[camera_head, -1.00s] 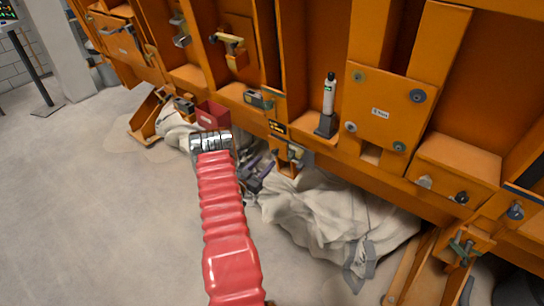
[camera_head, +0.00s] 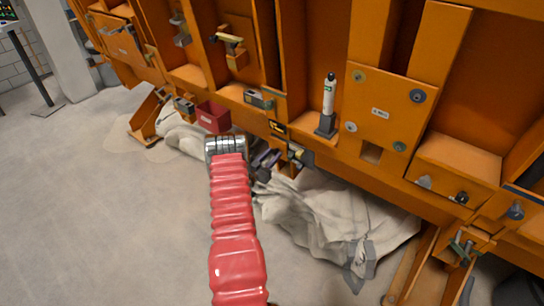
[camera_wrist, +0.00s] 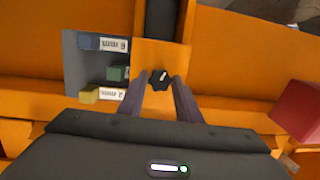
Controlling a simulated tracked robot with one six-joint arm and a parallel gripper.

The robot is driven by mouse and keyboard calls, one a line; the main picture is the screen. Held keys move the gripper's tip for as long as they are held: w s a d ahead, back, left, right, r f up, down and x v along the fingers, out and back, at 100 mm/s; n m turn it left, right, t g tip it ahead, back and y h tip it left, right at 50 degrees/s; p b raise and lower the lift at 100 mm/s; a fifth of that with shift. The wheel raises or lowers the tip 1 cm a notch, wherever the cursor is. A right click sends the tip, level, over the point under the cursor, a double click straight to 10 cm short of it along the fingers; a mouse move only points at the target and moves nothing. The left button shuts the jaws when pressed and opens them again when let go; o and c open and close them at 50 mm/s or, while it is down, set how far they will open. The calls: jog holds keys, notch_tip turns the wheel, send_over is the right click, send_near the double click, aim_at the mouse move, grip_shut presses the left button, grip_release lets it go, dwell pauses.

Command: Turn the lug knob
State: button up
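In the wrist view a small black lobed knob (camera_wrist: 157,84) with a white mark sits on an orange plate (camera_wrist: 160,52). My gripper (camera_wrist: 160,77) is open, its two dark purple fingers pointing at the plate. The knob lies between the fingertips in the picture, with a gap on each side; I cannot tell how far the tips are from it in depth. In the head view my gripper (camera_head: 266,162) is low beside the orange frame, partly behind my red-sleeved arm. I cannot surely pick out the knob there.
A grey panel (camera_wrist: 84,68) with blue, green and yellow blocks is left of the knob. A red box (camera_wrist: 298,110) is at right; a red bin (camera_head: 213,117) shows in the head view. Crumpled pale cloth (camera_head: 325,215) lies under the orange frame (camera_head: 385,115). Floor at left is clear.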

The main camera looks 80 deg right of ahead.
jog(key=c, duration=0.6)
jog(key=shift+o, duration=0.2)
